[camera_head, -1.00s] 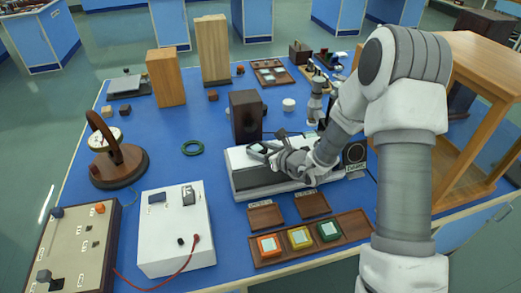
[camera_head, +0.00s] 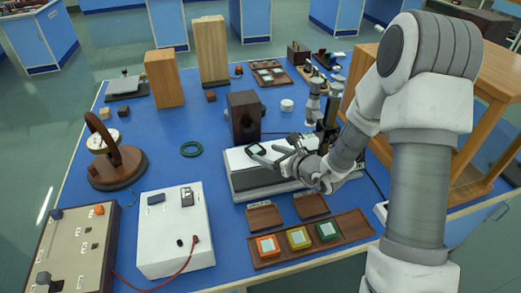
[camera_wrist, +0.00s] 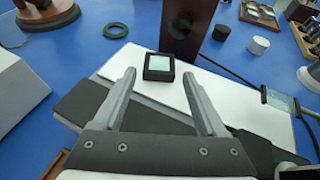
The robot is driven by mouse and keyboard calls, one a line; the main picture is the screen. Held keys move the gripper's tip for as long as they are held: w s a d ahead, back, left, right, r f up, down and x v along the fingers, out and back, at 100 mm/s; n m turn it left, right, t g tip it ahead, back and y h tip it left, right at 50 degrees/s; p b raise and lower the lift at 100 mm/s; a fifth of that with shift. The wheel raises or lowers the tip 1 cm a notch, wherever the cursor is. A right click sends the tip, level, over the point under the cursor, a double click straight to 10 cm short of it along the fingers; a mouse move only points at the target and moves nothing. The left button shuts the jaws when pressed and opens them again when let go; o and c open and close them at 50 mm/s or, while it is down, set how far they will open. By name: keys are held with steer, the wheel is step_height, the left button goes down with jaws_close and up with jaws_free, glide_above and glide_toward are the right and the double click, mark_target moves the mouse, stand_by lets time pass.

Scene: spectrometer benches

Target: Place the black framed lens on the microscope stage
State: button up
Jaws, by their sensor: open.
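The black framed lens (camera_head: 256,149) has a pale glass square. It sits flat on the top of the long white instrument (camera_head: 237,162), by its far edge, and it also shows in the wrist view (camera_wrist: 159,67). My gripper (camera_wrist: 159,80) is open. Its fingertips lie on the near side of the lens, to its left and right, with nothing held between them. In the head view my gripper (camera_head: 272,155) is just right of the lens. A small grey upright instrument (camera_head: 313,103) stands behind; I cannot tell which surface is the microscope stage.
A dark brown block (camera_head: 245,116) stands just behind the white instrument. A wooden tray (camera_head: 357,226) holds orange, yellow and green framed lenses in front. A wooden frame (camera_head: 478,110) stands at right.

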steer(key=v, duration=0.7)
steer(key=s+a+r+n+g+y, duration=0.1)
steer(key=s+a+r+n+g, duration=0.25)
steer(key=s+r+n, duration=0.35)
steer(key=s+a+r+n+g+y, duration=0.1)
steer(key=s+a+r+n+g, duration=0.3)
steer(key=s+n, duration=0.5)
steer(key=s+d+r+n+t+h, duration=0.1)
steer(key=s+d+r+n+h, duration=0.2)
steer(key=d, duration=0.5)
steer(key=s+d+r+n+t+h, duration=0.1)
steer(key=s+d+r+n+h, duration=0.3)
steer(key=d+n+h, duration=0.3)
steer(key=shift+s+d+n, duration=0.4)
steer(key=shift+s+n, duration=0.1)
steer(key=shift+n, duration=0.6)
steer(key=shift+r+t, duration=0.2)
steer(key=shift+t, duration=0.05)
step_height(320, 180, up, 5)
steer(key=p, duration=0.5)
steer(key=shift+p, duration=0.3)
